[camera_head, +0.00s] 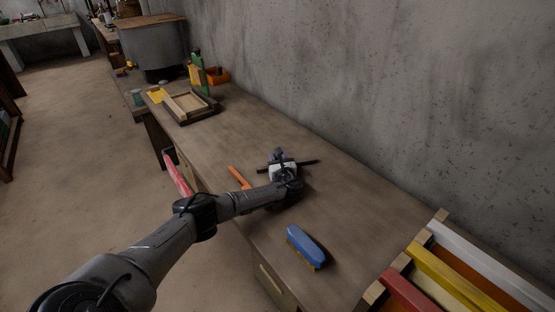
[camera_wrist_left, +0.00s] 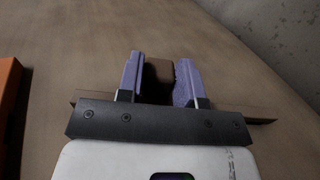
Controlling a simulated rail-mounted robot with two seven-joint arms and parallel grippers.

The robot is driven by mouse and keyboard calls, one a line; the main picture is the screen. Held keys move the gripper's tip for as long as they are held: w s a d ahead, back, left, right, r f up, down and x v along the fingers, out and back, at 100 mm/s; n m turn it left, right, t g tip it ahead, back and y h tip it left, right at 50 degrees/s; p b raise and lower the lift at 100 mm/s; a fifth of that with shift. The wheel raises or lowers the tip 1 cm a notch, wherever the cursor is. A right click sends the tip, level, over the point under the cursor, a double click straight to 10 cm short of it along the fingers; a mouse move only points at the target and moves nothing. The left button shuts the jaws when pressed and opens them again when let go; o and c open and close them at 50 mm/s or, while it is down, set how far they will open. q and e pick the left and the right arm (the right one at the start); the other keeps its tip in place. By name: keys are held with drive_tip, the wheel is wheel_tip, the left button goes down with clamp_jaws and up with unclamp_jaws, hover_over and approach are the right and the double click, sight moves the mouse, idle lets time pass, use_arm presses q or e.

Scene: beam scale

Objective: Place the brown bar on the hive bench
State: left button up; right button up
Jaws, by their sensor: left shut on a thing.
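My left gripper (camera_head: 277,155) is low over the long wooden workbench (camera_head: 345,200) in the head view. It also shows in the left wrist view (camera_wrist_left: 160,80), with its purple fingers shut on a brown piece (camera_wrist_left: 158,70). The brown bar (camera_head: 305,162) shows as a thin dark strip sticking out on both sides of the gripper; its end also shows in the left wrist view (camera_wrist_left: 258,113). The gripper hides its middle. I cannot tell whether the bar touches the bench top. No label shows which bench is the hive bench. My right gripper is out of view.
An orange tool (camera_head: 238,177) lies left of the gripper, and a blue brush (camera_head: 306,247) lies nearer. A wooden frame (camera_head: 178,111) is at the bench's far end. Coloured slats (camera_head: 440,275) fill the lower right. A grey wall (camera_head: 400,100) runs behind the bench.

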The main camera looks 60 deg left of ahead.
use_arm(q)
drive_tip(key=shift+f, duration=0.2)
drive_tip(key=o, duration=1.1)
drive_tip(key=shift+r, duration=0.3)
drive_tip(key=shift+p+v, duration=1.05)
drive_tip(key=shift+v, duration=2.7)
drive_tip(key=shift+f, duration=0.1)
